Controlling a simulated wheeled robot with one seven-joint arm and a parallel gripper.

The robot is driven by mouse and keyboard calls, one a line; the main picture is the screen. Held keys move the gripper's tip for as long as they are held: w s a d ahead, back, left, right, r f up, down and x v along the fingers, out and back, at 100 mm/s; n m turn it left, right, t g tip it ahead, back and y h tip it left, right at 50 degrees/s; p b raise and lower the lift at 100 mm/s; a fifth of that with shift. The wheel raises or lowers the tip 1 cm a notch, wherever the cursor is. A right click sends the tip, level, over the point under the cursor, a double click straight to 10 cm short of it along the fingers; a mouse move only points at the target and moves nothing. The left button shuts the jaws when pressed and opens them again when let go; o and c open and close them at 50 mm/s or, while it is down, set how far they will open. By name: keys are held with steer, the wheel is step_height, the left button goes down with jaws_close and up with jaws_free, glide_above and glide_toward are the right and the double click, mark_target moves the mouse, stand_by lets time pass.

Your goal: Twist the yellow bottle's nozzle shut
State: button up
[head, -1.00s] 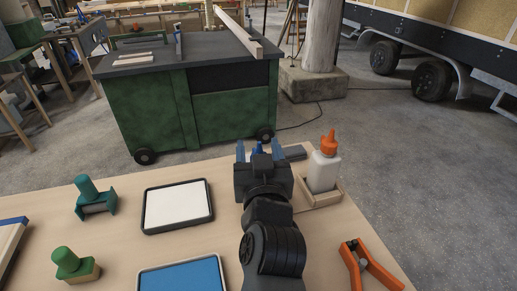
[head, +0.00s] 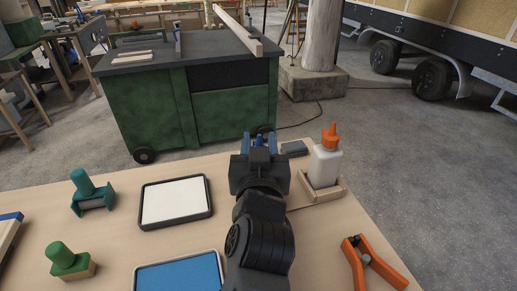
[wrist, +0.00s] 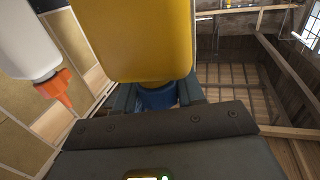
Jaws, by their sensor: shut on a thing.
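The yellow bottle (wrist: 145,40) fills the upper middle of the wrist view, with only part of its body showing. Its blue nozzle (wrist: 157,98) sits between my fingers. My gripper (wrist: 158,92) is shut on this nozzle, a finger on each side. In the head view my gripper (head: 259,142) is over the far edge of the table, its blue fingertips pointing away. There my own wrist and hand hide the yellow bottle. How far the nozzle is turned cannot be told.
A white bottle with an orange nozzle (head: 326,162) stands in a wooden holder (head: 327,195) just right of my gripper. A dark block (head: 294,148) lies nearby.

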steer(key=shift+f+m+h+b, duration=0.25)
steer(key=shift+m+h+b, duration=0.35)
steer(key=shift+h+b, duration=0.35)
steer(key=shift+d+r+m+g+h+b, duration=0.1)
steer(key=shift+r+m+g+h+b, duration=0.1)
steer(key=shift+m+g+h+b, duration=0.2)
steer(key=o, duration=1)
steer(key=shift+c, duration=0.2)
steer(key=b+v, duration=0.1)
steer(key=v, duration=0.6)
steer(key=shift+s+b, duration=0.3)
steer(key=shift+s, duration=0.1)
